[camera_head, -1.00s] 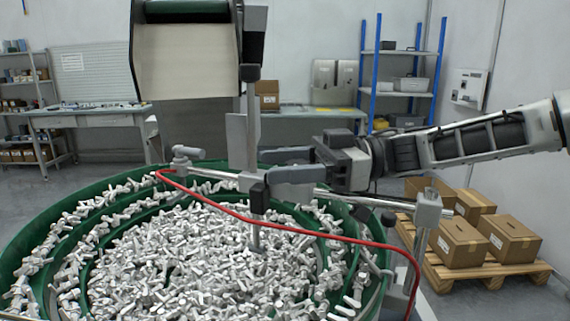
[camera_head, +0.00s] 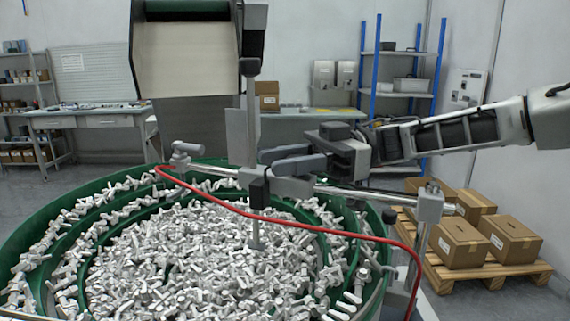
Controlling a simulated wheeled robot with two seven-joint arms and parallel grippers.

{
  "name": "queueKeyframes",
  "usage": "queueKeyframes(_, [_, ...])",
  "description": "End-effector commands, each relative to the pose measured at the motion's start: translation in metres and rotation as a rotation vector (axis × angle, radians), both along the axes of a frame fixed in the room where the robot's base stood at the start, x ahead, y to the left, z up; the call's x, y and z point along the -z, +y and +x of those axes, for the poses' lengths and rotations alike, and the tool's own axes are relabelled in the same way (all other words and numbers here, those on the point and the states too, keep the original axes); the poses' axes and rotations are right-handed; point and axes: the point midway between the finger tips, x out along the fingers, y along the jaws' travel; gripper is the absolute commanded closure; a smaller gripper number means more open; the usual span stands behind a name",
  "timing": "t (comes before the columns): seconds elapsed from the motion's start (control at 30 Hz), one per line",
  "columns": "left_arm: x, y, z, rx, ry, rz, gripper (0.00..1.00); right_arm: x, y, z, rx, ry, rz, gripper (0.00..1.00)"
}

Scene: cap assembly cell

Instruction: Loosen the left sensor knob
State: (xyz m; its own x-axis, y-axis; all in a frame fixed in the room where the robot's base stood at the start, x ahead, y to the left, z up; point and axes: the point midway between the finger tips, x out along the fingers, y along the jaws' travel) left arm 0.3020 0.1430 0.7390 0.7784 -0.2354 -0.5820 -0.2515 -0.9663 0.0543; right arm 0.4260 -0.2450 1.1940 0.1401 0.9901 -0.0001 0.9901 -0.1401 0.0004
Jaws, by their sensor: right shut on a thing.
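My right gripper (camera_head: 267,162) comes in from the right. Its dark grey fingers reach left to the clamp on the bar, beside the upright sensor post. It is shut on the left sensor knob, which the fingertips hide. A light grey clamp block (camera_head: 291,187) shows on the bar just below the fingers. The black sensor part (camera_head: 258,188) sits on the post just below the fingertips, and the thin rod (camera_head: 256,228) goes down over the bowl of parts. My left gripper is not in view.
A green-rimmed feeder bowl (camera_head: 62,206) full of small metal parts fills the front. A red cable (camera_head: 300,226) crosses above it. A hopper (camera_head: 188,60) hangs above the bowl. A bar end block (camera_head: 430,205) stands at right. Cardboard boxes (camera_head: 462,243) lie on a pallet behind.

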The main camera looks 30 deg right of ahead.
Motion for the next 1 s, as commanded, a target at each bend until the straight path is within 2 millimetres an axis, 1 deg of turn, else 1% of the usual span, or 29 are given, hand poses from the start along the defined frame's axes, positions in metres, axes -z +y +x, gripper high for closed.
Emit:
queueKeyframes(0.03, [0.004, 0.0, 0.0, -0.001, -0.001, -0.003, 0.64, 0.004, 0.0, 0.001, -0.04, 0.003, -0.003, 0.89])
queueKeyframes(0.13, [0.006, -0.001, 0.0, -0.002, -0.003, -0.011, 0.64, 0.004, 0.0, -0.001, -0.134, 0.004, -0.004, 0.89])
queueKeyframes(0.5, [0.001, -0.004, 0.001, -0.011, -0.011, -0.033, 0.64, 0.001, 0.0, -0.007, -0.463, 0.006, -0.003, 0.89])
queueKeyframes(0.73, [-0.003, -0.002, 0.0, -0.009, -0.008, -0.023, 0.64, 0.0, -0.001, -0.01, -0.608, 0.003, -0.003, 0.89])
queueKeyframes(1.0, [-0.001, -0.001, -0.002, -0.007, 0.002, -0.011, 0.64, 0.0, -0.003, -0.012, -0.696, 0.002, -0.001, 0.89])
